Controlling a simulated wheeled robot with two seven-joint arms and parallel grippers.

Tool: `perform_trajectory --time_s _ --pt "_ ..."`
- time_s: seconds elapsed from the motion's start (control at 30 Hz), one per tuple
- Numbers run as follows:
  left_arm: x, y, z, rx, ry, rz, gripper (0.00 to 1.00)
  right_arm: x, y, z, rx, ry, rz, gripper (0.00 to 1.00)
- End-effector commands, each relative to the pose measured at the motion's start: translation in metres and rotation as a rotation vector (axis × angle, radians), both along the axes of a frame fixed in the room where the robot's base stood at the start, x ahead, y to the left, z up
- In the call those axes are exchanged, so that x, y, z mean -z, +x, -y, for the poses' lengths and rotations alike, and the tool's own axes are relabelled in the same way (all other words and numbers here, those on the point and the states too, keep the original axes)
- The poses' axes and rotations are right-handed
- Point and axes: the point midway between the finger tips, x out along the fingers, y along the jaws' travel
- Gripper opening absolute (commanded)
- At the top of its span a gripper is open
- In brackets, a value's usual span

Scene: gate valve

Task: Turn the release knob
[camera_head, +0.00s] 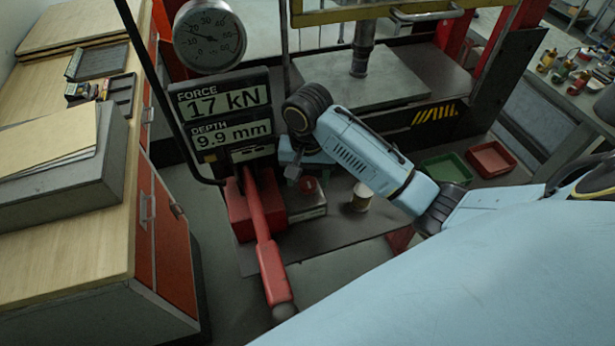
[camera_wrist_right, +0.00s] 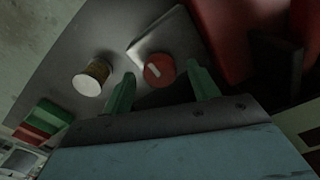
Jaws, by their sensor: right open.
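The release knob (camera_head: 308,186) is a small red disc on a grey metal block under the press's readout panel. In the right wrist view the knob (camera_wrist_right: 159,70) shows a white bar across its face. My right gripper (camera_head: 296,170) reaches down in front of the panel, close to the knob, and partly covers the area around it. In the right wrist view its two green fingers (camera_wrist_right: 160,74) are apart, with the knob showing between their tips. Whether they touch it cannot be told. My left gripper is not in view.
A red pump lever (camera_head: 267,240) slopes down left of the knob. The readout panel (camera_head: 221,112) shows 17 kN and 9.9 mm, below a round gauge (camera_head: 209,37). A small cylindrical can (camera_head: 361,197) stands right of the knob. Green (camera_head: 447,168) and red (camera_head: 490,159) trays lie further right.

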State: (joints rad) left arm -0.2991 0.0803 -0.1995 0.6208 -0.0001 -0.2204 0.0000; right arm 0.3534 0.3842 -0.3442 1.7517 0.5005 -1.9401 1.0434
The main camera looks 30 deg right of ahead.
Motion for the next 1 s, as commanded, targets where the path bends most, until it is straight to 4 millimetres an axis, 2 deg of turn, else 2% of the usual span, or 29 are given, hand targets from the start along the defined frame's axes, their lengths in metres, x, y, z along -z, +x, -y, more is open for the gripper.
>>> perform_trajectory --time_s 0.13,0.37,0.73,1.0 --pt "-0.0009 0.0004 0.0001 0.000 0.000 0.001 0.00 0.0069 -0.0003 0.0003 0.000 -0.001 -0.001 0.60" --pt "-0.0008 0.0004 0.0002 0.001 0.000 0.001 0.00 0.0077 -0.0002 0.0000 -0.001 0.000 0.000 0.60" --pt "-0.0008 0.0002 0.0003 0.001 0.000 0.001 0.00 0.0072 -0.0001 0.0000 -0.001 0.000 0.000 0.15" --pt "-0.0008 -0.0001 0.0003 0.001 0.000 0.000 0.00 0.0070 0.0000 0.0001 -0.033 -0.001 0.001 0.15"
